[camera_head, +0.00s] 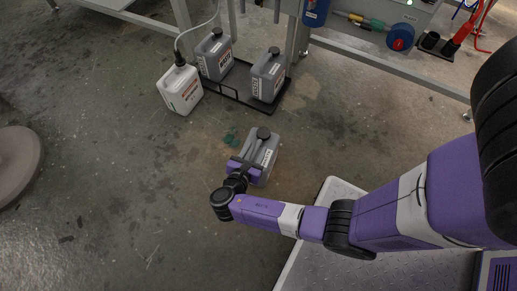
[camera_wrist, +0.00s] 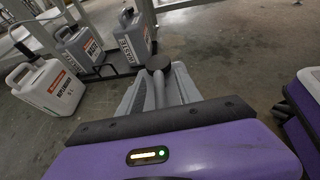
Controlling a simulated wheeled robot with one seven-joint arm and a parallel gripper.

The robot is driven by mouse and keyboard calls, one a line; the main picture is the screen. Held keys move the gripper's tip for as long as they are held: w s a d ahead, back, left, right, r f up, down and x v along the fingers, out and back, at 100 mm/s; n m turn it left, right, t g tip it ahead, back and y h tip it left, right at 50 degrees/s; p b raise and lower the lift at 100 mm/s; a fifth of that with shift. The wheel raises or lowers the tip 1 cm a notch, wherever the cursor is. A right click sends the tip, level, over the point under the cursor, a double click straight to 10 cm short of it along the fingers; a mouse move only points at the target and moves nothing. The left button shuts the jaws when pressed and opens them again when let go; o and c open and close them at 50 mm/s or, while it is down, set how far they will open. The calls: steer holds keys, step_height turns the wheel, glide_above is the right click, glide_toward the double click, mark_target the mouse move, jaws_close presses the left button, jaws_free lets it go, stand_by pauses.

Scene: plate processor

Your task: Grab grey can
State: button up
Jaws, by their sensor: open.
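A grey can (camera_head: 267,150) with a black cap and a white label stands on the floor, apart from the other cans. My gripper (camera_head: 246,165) is over the near side of this can in the head view and overlaps it; I cannot tell if they touch. In the wrist view the can (camera_wrist: 182,88), with its cap and handle, shows just beyond the dark front edge of my gripper (camera_wrist: 165,118). The gripper is open; its fingers are not clearly seen. The can's lower near part is hidden. Two more grey cans (camera_head: 214,57) (camera_head: 268,77) stand farther back.
The two rear cans stand in a low black tray (camera_head: 239,91). A white can (camera_head: 180,90) with a hose stands left of it. Metal frame legs (camera_head: 298,35) rise behind. A round grey object (camera_head: 18,163) is at far left.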

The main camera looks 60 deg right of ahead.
mark_target(257, 145)
steer(key=b+x, duration=0.1)
steer(key=x, duration=0.1)
steer(key=b+x, duration=0.1)
steer(key=x, duration=0.1)
steer(key=shift+w+f+b, duration=0.2)
steer(key=shift+f+b, duration=0.15)
steer(key=shift+w+d, duration=0.1)
steer(key=shift+d, duration=0.25)
jaws_close()
stand_by(0.8)
